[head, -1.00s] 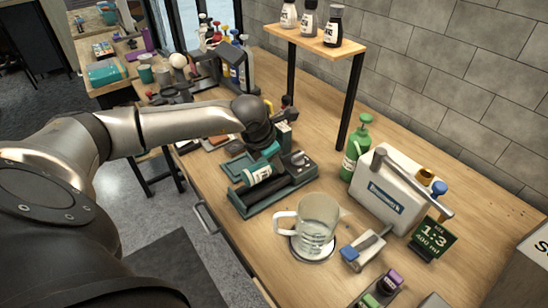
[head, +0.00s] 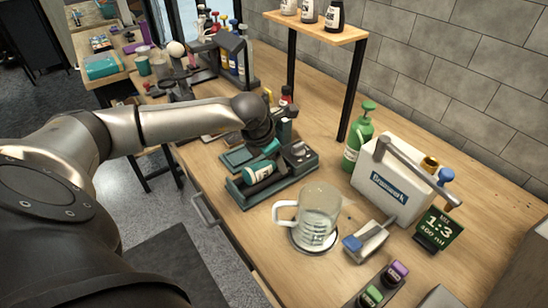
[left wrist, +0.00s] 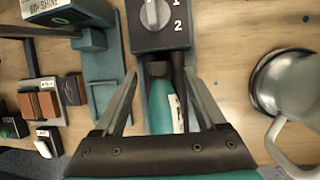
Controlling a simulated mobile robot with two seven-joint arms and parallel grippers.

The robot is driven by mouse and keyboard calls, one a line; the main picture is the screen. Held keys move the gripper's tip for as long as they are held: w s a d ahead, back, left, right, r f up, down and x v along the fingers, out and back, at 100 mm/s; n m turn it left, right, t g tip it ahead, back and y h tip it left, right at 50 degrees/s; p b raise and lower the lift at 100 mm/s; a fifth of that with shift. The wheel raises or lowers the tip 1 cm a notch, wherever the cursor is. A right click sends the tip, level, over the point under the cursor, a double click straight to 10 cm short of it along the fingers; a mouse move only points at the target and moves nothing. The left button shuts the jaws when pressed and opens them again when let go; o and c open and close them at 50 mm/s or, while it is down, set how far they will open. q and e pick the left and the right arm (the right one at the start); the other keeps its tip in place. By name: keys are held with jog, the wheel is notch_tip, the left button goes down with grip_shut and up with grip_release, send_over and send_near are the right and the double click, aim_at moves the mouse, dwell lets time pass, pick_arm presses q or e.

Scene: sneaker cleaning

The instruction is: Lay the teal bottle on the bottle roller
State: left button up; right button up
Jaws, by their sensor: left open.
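The teal bottle (head: 259,172) lies on its side on the bottle roller (head: 243,203), a dark green base with black rollers and a control box. In the left wrist view the bottle (left wrist: 160,104) lies lengthwise beside a black roller, its white label partly showing. Its near end is hidden behind my gripper body. My left gripper (left wrist: 161,98) is open, with one finger on each side of the bottle and gaps between. In the head view the left gripper (head: 264,149) is right above the bottle, partly hidden by its wrist. My right gripper is not in view.
A glass pitcher (head: 319,215) stands just in front of the roller. A green spray bottle (head: 358,138) and a white case (head: 392,187) stand to the right. A shelf (head: 315,27) on black legs rises behind. A sponge block set (left wrist: 52,103) lies to the left in the wrist view.

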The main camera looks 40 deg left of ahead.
pick_arm(q)
jog(key=shift+r, duration=0.1)
jog(key=p+v, duration=0.1)
jog(key=v, duration=1.4)
jog(key=shift+s, duration=0.1)
